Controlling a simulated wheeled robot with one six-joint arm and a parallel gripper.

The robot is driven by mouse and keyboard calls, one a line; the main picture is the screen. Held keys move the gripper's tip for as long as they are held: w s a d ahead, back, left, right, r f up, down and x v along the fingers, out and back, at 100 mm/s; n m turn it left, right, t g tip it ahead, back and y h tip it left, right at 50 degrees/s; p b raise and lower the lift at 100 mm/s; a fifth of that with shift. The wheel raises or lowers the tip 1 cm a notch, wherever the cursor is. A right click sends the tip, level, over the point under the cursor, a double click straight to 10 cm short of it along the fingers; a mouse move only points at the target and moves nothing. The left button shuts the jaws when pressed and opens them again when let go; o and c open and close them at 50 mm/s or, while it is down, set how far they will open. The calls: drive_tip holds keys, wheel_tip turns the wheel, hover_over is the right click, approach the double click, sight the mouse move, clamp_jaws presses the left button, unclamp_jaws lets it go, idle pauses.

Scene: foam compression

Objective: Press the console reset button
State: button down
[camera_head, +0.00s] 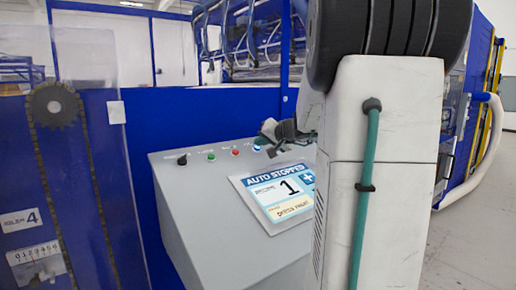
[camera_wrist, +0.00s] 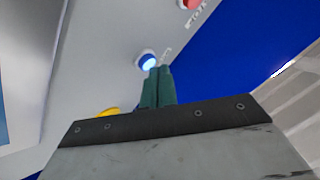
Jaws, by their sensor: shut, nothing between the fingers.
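The grey console (camera_head: 215,215) stands in the middle of the head view, with a row of controls along its top. A lit blue button (camera_head: 257,147) sits right of the red one, and it also shows in the wrist view (camera_wrist: 146,61). The small labels are too blurred to tell which is reset. My gripper (camera_head: 268,132) is at the blue button; its teal fingers (camera_wrist: 158,70) are shut and empty, with tips just beside the button in the wrist view. Whether they touch it I cannot tell.
A black knob (camera_head: 182,160), green button (camera_head: 211,156) and red button (camera_head: 235,152) lie to the left. A yellow control (camera_wrist: 108,112) is partly hidden by my gripper. A clear guard panel (camera_head: 85,150) stands at left.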

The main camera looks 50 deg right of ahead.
drive_tip(key=shift+f, duration=0.1)
idle(0.4)
drive_tip(key=shift+w+f, duration=0.15)
drive_tip(key=shift+f, duration=0.15)
drive_tip(key=shift+r, duration=0.4)
idle(0.4)
wheel_tip(320, 180, up, 6)
drive_tip(key=s, duration=0.2)
drive_tip(key=shift+s+a+f, duration=0.2)
drive_tip(key=shift+s+a, duration=0.05)
idle(0.7)
